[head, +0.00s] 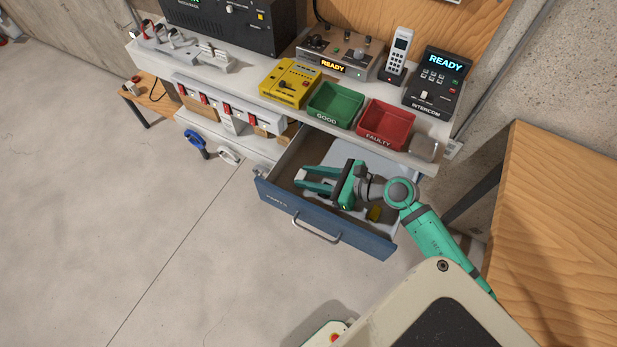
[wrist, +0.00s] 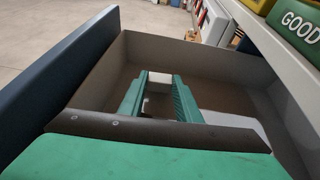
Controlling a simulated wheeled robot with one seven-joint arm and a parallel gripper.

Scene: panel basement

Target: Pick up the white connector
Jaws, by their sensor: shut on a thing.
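My gripper (head: 302,180) is inside the open blue-fronted drawer (head: 325,222), with its green fingers pointing left. It is shut on a small white piece, which looks like the white connector (head: 303,174), held between the fingertips. In the wrist view, the two fingers (wrist: 160,92) reach forward inside the drawer, and the white connector (wrist: 160,77) shows between their tips. Its lower part is hard to make out. I cannot tell whether it touches the drawer floor.
Above the drawer, the bench holds a green GOOD bin (head: 335,104), a red FAULTY bin (head: 386,124) and a yellow device (head: 290,83). A wooden table (head: 555,220) stands at right.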

